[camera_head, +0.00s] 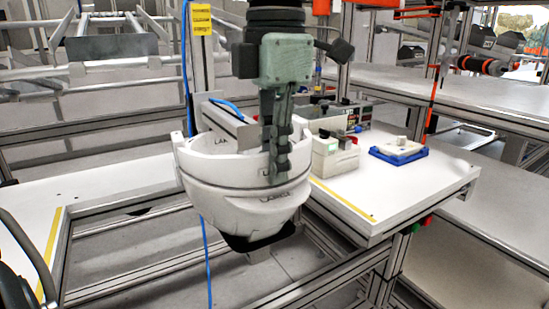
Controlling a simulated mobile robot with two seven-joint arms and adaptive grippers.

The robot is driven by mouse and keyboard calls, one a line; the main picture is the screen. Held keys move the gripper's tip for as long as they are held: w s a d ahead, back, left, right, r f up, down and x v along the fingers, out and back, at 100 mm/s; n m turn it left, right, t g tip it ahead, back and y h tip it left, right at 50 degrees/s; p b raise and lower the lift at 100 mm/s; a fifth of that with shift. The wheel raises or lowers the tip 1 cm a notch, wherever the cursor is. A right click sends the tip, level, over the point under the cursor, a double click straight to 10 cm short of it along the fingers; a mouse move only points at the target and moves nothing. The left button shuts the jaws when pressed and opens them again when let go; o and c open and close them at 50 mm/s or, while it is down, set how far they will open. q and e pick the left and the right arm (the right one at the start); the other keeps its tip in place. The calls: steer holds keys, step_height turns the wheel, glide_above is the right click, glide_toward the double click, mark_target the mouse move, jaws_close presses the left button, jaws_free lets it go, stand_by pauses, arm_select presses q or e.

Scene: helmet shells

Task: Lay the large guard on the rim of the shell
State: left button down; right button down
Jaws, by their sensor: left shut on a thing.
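The white shell (245,208) is bowl-shaped, carries a dark label on its front, and sits open side up on a black support (258,240). A white curved band with raised ends, which looks like the large guard (212,165), is at the top of the shell along its rim, a thin dark seam between them. I cannot tell whether it rests fully all around. My left gripper (279,172) comes down from above, its dark fingers shut on the guard's front right wall and hiding part of it.
A grey flat plate (229,124) stands behind the shell's opening. On the white table (345,205) to the right are a beige box (334,157) with buttons and a blue tray (398,154) with a white piece. Metal frames surround the shell.

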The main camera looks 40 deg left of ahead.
arm_select(q)
steer(key=shift+f, duration=0.1)
steer(key=c, duration=1.5)
jaws_free()
step_height(320, 180, up, 12)
steer(key=shift+d, duration=0.1)
